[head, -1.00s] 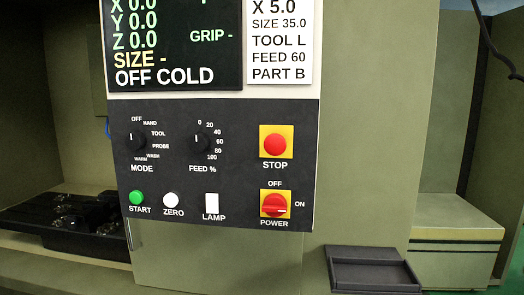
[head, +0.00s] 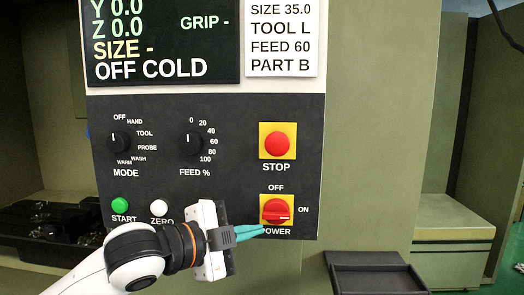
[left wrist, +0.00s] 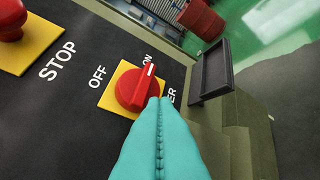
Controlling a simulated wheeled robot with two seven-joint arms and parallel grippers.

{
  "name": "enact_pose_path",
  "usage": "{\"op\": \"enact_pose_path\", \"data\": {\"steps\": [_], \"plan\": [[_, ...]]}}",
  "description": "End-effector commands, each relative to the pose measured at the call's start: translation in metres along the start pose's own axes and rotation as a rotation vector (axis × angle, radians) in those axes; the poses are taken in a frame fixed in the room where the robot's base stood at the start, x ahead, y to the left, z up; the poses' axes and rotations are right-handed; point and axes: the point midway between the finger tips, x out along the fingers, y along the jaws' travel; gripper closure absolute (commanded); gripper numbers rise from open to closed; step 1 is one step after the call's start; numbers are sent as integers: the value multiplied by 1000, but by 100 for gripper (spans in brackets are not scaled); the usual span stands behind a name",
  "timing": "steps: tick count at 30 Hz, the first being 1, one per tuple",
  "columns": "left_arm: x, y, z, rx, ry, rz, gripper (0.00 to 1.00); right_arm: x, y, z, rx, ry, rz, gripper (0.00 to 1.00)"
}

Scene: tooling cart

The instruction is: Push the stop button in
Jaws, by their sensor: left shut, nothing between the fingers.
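The red stop button (head: 277,144) sits on a yellow square plate on the black control panel, above the word STOP. In the left wrist view the stop button (left wrist: 10,20) is at the upper left corner, partly cut off. My left gripper (head: 262,230) is shut and empty, its teal fingertips at the lower edge of the red power knob (head: 275,211), below the stop button. In the left wrist view the closed fingertips (left wrist: 160,100) overlap the knob's lower edge; I cannot tell whether they touch it. My right gripper is not in view.
The panel (head: 240,120) also holds the mode dial (head: 118,142), feed dial (head: 190,143), green start button (head: 120,205) and white zero button (head: 159,207). My left arm hides the lamp switch. A dark tray (head: 375,275) juts out at the lower right.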

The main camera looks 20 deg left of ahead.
Motion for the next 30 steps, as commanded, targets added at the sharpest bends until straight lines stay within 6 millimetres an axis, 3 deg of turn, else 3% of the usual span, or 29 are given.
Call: {"op": "enact_pose_path", "data": {"steps": [1,6,12,15,20,30], "plan": [[-15,18,13,70,-18,28,100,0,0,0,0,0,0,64],[-63,57,52,269,-64,96,100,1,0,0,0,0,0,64],[-111,78,82,433,-82,156,100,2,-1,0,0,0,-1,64],[-126,82,89,476,-82,175,100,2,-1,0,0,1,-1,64],[-135,84,94,505,-84,186,100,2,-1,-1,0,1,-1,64],[-135,84,95,505,-85,185,100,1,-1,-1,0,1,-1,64]]}}
